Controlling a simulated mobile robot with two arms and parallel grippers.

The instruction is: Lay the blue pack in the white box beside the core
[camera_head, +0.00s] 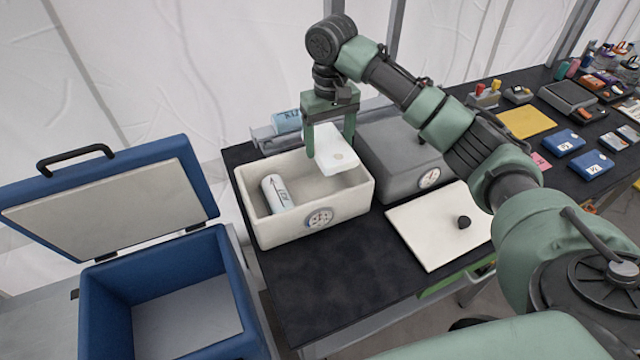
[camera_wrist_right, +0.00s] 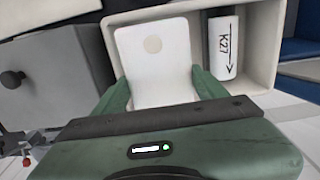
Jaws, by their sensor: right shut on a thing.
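The white box (camera_head: 274,229) stands open on the black table, with a round dial on its front. The core, a white cylinder marked K27 (camera_head: 277,193), lies in its left part; it also shows in the right wrist view (camera_wrist_right: 223,48). My right gripper (camera_head: 330,150) is shut on a flat white pack (camera_head: 326,144) with a grey round spot, held over the right part of the box, beside the core. The pack looks white, not blue, and shows between the fingers in the right wrist view (camera_wrist_right: 155,60). My left gripper is not in view.
A grey box (camera_head: 395,157) stands right of the white box. A white lid with a black knob (camera_head: 425,229) lies on the table. A blue cooler (camera_head: 160,247) stands open at left. Blue cases (camera_head: 591,164) lie far right. A light-blue cylinder (camera_head: 286,122) rests behind.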

